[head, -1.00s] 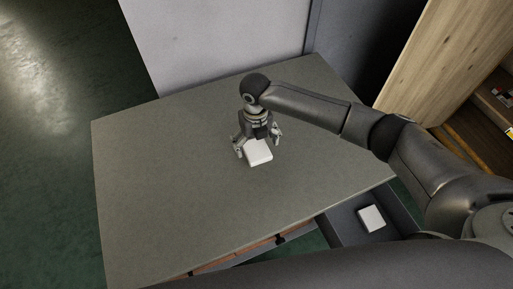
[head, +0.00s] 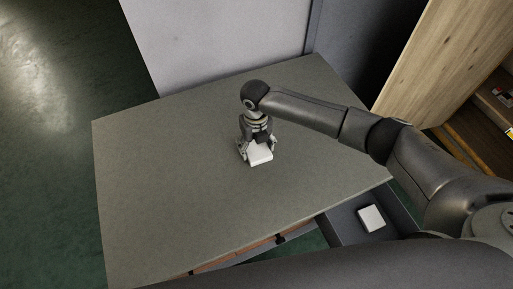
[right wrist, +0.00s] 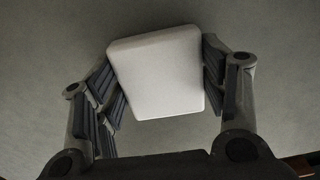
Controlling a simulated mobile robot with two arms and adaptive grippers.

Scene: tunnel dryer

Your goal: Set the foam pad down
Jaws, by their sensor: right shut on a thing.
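A white foam pad (head: 261,155) is at the middle of the grey tabletop (head: 170,190). It looks flat on the surface, though a small gap beneath it cannot be ruled out. My right gripper (head: 257,150) points down over the pad and is shut on it, with one finger on each side. In the right wrist view the pad (right wrist: 157,75) sits between the two finger pads, slightly turned. My left gripper is not in view.
An open grey drawer (head: 341,226) below the table's right front edge holds another white block (head: 371,217). A pale panel (head: 220,40) stands behind the table. A wooden cabinet (head: 440,50) is at the right. The tabletop around the pad is clear.

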